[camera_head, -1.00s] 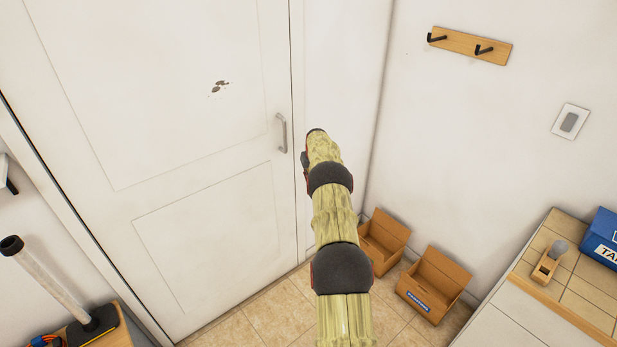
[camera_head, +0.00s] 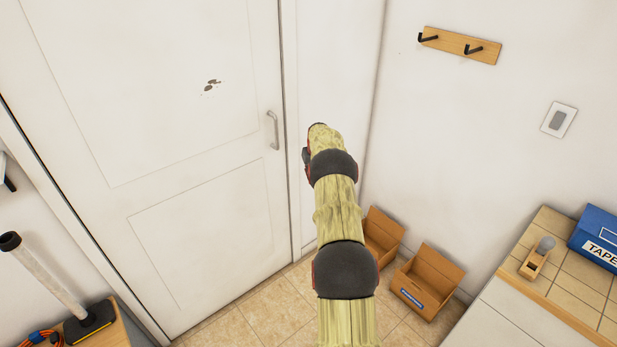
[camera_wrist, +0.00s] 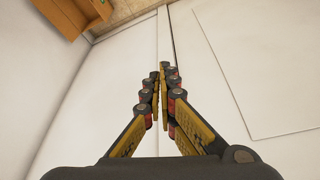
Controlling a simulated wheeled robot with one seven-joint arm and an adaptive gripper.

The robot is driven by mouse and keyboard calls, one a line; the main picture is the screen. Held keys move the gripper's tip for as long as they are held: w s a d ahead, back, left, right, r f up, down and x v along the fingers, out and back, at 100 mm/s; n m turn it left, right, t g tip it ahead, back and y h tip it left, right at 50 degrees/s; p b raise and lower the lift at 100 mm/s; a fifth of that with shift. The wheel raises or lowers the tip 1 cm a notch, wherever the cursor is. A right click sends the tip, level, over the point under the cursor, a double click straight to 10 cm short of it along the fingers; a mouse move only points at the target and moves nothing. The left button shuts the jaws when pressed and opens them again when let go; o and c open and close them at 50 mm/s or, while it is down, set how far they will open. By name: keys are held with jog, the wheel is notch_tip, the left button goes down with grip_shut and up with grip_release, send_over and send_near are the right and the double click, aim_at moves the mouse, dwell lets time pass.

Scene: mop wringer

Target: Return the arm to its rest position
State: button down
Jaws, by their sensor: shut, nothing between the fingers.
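My arm (camera_head: 337,205) reaches up and forward in the head view, in front of the wall strip just right of the white door (camera_head: 205,215). Its far end hides my gripper in that view. In the wrist view my gripper (camera_wrist: 163,72) shows with its fingers brought together at the tips and nothing between them. Behind the fingers are the white wall and the panelled door (camera_wrist: 255,70). My gripper touches nothing that I can see.
Two open cardboard boxes (camera_head: 427,280) stand on the tiled floor right of my arm. A tiled counter (camera_head: 560,250) holds a wood plane (camera_head: 537,259) and a blue TAPE box (camera_head: 599,238). A hook rail (camera_head: 460,45) is on the right wall. A pole-like tool (camera_head: 58,287) stands at lower left.

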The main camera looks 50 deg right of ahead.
jog(key=v, duration=0.5)
jog(key=shift+s+d+r+p, duration=0.3)
jog(key=shift+s+d+p, duration=0.05)
